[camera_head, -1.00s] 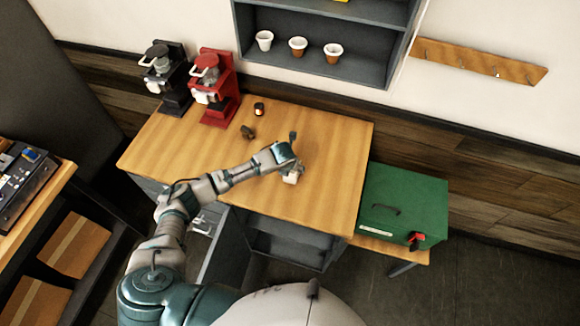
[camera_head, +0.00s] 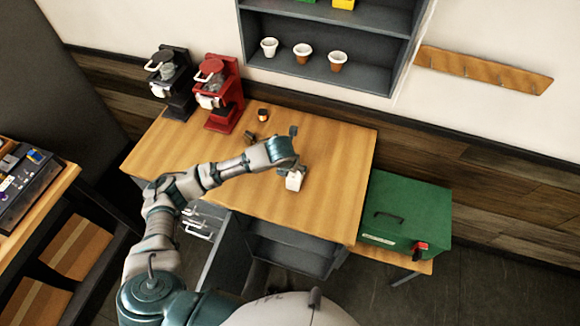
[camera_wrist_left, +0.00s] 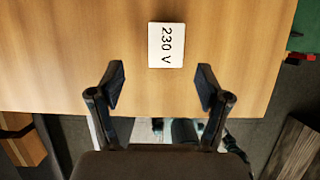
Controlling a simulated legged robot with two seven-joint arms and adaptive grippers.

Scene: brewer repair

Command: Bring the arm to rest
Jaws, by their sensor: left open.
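My left arm reaches in from the left over the wooden table (camera_head: 335,190) in the head view. My left gripper (camera_head: 291,166) is above the table, close to a small white block (camera_head: 294,180). In the left wrist view the gripper (camera_wrist_left: 160,85) is open, with nothing between its fingers. The white block (camera_wrist_left: 166,45) lies on the table beyond the fingertips and carries the text "230 V". It appears apart from the fingers. My right gripper is not in view.
A red brewer (camera_head: 222,95) and a black brewer (camera_head: 172,82) stand at the table's back left. A green box (camera_head: 405,212) sits to the right. A wall shelf (camera_head: 320,65) holds cups. The table's right part is clear.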

